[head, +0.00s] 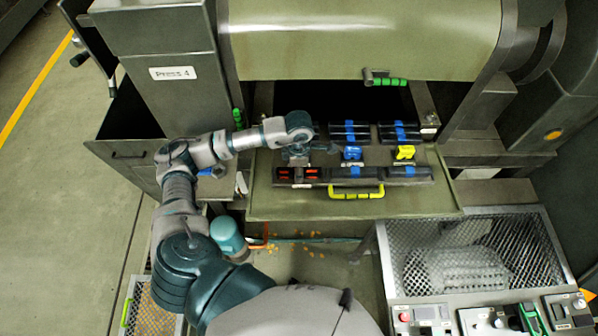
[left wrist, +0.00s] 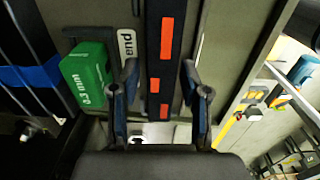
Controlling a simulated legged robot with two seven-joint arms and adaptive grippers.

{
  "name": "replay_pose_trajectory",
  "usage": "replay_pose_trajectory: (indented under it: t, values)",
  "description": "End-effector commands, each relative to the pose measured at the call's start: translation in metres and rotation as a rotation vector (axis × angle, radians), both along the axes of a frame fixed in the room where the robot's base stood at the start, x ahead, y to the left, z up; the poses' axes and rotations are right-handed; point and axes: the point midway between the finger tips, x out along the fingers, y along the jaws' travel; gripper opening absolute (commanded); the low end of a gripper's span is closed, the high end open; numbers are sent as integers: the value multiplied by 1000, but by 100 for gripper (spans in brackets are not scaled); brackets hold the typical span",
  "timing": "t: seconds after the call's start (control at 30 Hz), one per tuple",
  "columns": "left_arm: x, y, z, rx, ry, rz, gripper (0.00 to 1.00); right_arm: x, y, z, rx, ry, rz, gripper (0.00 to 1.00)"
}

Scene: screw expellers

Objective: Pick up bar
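A black bar with red-orange marks (head: 298,173) lies at the left end of the front row on the drawer-like tray of the press. In the left wrist view the black bar (left wrist: 166,50) runs up the middle between my fingers. My left gripper (head: 297,157) is over the tray's left side. In the left wrist view the left gripper (left wrist: 160,78) is open, with one finger on each side of the bar. A gap shows on both sides of the bar. My right gripper is not in view.
A green block marked 0.3 mm (left wrist: 88,75) sits left of my fingers. A blue block (head: 352,153), a yellow block (head: 405,152) and several blue-marked bars (head: 409,172) are to the right. A yellow-green handle (head: 356,192) is at the front. A mesh-covered box (head: 475,255) stands front right.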

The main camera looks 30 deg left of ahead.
Motion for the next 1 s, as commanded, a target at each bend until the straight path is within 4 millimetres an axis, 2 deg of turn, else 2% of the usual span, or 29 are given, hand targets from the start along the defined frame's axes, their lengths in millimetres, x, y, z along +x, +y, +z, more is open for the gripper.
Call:
replay_pose_trajectory:
  t: [0.03,0.13,0.57,0.67,0.87,1.0]
  values:
    - [0,0,0,0,0,0,26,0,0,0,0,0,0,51]
    - [0,0,0,0,0,0,1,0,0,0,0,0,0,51]
    - [0,0,3,0,-1,0,0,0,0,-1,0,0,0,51]
    - [1,0,10,-1,-3,1,0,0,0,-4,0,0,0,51]
    - [1,-1,34,0,-5,-1,0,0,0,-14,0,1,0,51]
    - [-25,-13,36,1,-1,-6,0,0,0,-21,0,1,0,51]
